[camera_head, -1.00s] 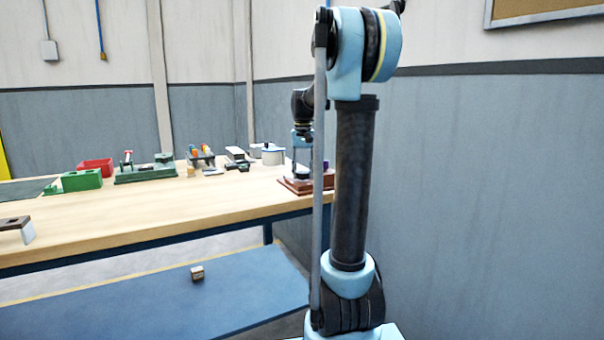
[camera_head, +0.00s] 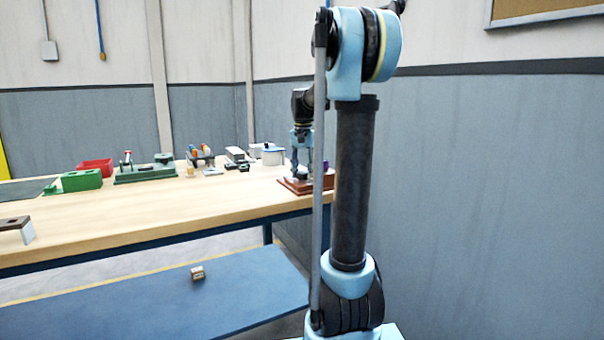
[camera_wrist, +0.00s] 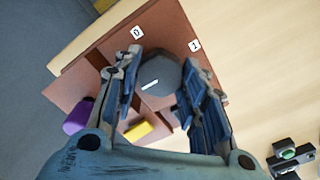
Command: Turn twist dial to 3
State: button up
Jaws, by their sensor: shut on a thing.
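The twist dial (camera_wrist: 160,77) is a grey, many-sided knob with a short white mark. It sits on a reddish-brown board (camera_wrist: 90,75) on the bench. White labels 0 (camera_wrist: 137,32) and 1 (camera_wrist: 195,45) show on the board; no label 3 is visible. The white mark lies slanted, and I cannot tell which label it matches. My gripper (camera_wrist: 162,62) is shut on the dial, with one finger on each side. In the head view the board (camera_head: 293,187) stands at the bench's right end, and my gripper (camera_head: 302,165) is over it; the dial cannot be made out there.
The board also bears a purple piece (camera_wrist: 78,117) and a yellow block (camera_wrist: 139,130). A dark device with a green part (camera_wrist: 288,154) lies nearby on the bench. Green fixtures (camera_head: 82,180) and a red bin (camera_head: 95,167) stand farther left. The bench's front middle is clear.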

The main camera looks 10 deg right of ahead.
aim_at(303, 172)
jog(key=shift+w, duration=0.1)
jog(key=o, duration=0.8)
jog(key=shift+c, duration=0.2)
notch_tip(303, 172, up, 12)
jog(key=s+f+n+t, duration=0.2)
jog(key=s+f+n, duration=0.3)
jog(key=s+f, duration=2.6)
jog(key=s, duration=0.4)
jog(key=shift+f+n, duration=0.2)
jog(key=shift+n, duration=0.2)
